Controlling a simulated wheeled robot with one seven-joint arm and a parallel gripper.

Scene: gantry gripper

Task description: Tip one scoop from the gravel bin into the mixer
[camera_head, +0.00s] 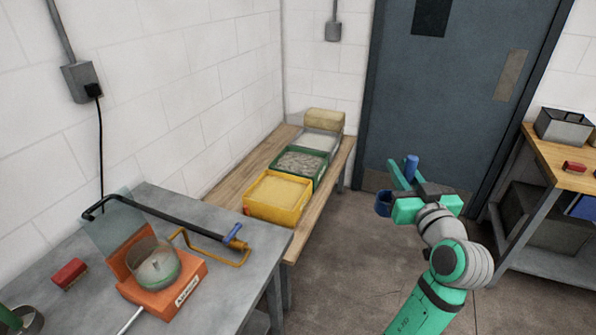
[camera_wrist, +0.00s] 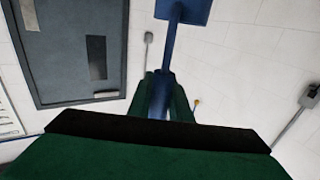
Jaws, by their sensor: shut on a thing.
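My gripper (camera_head: 400,184) is in the air at the right, in front of the grey-blue door, shut on a blue scoop (camera_head: 383,204). The wrist view shows the scoop's blue handle (camera_wrist: 160,98) between my green fingers, with a blue flat part beyond. Whether the scoop holds anything cannot be seen. The gravel bin (camera_head: 322,172) is green-rimmed with grey stones, on the wooden bench left of my gripper and well apart from it. The mixer (camera_head: 188,287) is an orange base with a clear-sided bowl (camera_head: 153,266), on the metal table at lower left.
A yellow bin (camera_head: 272,213) of sandy fill stands before the gravel bin; a pale bin (camera_head: 333,146) and tan block (camera_head: 324,119) stand behind. A black bar (camera_head: 165,219) with a blue end spans behind the mixer. A shelf table (camera_head: 570,168) stands right. Floor between is clear.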

